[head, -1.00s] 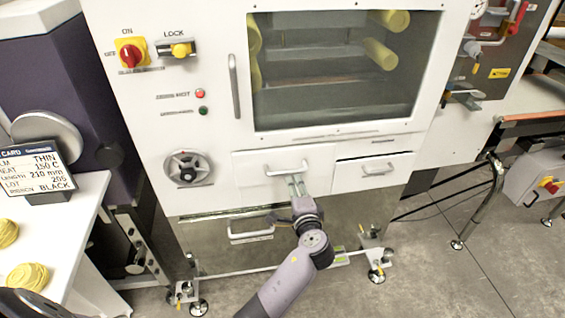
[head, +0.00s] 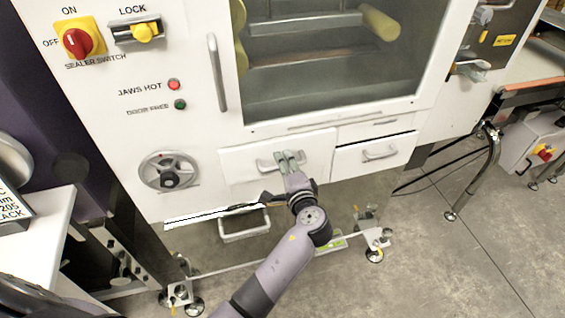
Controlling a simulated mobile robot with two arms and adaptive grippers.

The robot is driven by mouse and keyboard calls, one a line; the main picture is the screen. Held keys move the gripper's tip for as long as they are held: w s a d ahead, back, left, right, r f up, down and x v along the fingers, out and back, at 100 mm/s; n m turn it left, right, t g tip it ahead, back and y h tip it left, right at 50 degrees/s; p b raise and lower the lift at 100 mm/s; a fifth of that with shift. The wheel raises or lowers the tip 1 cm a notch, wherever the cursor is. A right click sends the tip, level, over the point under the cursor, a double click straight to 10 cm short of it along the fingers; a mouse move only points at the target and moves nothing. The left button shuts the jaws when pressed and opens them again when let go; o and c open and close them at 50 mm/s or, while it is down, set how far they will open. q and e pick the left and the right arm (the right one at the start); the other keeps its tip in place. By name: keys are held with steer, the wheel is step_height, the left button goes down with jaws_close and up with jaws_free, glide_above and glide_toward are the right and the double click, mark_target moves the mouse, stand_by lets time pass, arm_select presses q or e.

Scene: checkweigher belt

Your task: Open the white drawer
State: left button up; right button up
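The white drawer (head: 240,166) is a wide front low on the white machine, with a pale bar handle (head: 265,164). It looks shut or nearly shut. My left gripper (head: 290,158) is at the middle of this handle, its two grey fingers close together and overlapping the bar. I cannot tell whether they are closed on it, and they hide part of the handle. My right gripper is not in view.
A smaller white drawer (head: 350,158) with its own handle and a dark gap along its top is just to the right. A handwheel (head: 169,171) is to the left. A white table (head: 45,240) stands at the left, a metal leg (head: 480,175) at the right.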

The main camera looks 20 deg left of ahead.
arm_select(q)
steer(key=shift+c, duration=0.6)
jaws_close()
